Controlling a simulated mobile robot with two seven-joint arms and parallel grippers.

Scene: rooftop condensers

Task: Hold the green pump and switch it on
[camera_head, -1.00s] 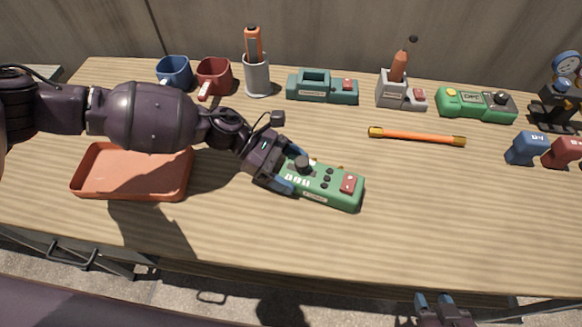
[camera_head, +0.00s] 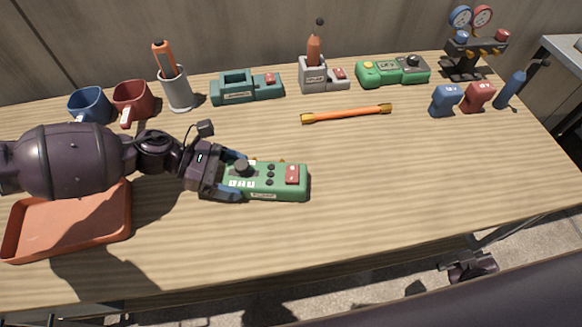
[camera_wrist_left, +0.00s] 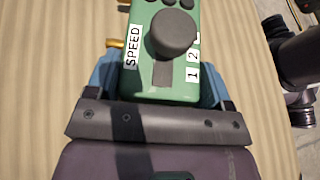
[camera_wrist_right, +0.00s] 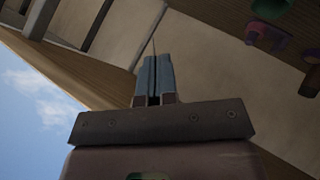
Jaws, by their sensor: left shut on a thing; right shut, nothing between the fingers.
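The green pump (camera_head: 262,190) lies on the table at middle left, with a dark round knob, several small dark buttons and a red switch (camera_head: 292,174) at its right end. My left gripper (camera_head: 234,179) is shut on its left end, one blue finger on each side. In the left wrist view the pump (camera_wrist_left: 150,82) sits between the fingers, with its knob (camera_wrist_left: 172,33) and a SPEED label; the red switch is out of that view. My right gripper (camera_wrist_right: 153,78) is shut and empty, below the tabletop by the table's edge, away from the pump.
An orange tray (camera_head: 124,222) lies under my left arm. An orange rod (camera_head: 345,114) lies behind the pump. Mugs, a teal device (camera_head: 247,88), a grey holder (camera_head: 313,77) and another green device (camera_head: 393,71) line the back. The table right of the pump is clear.

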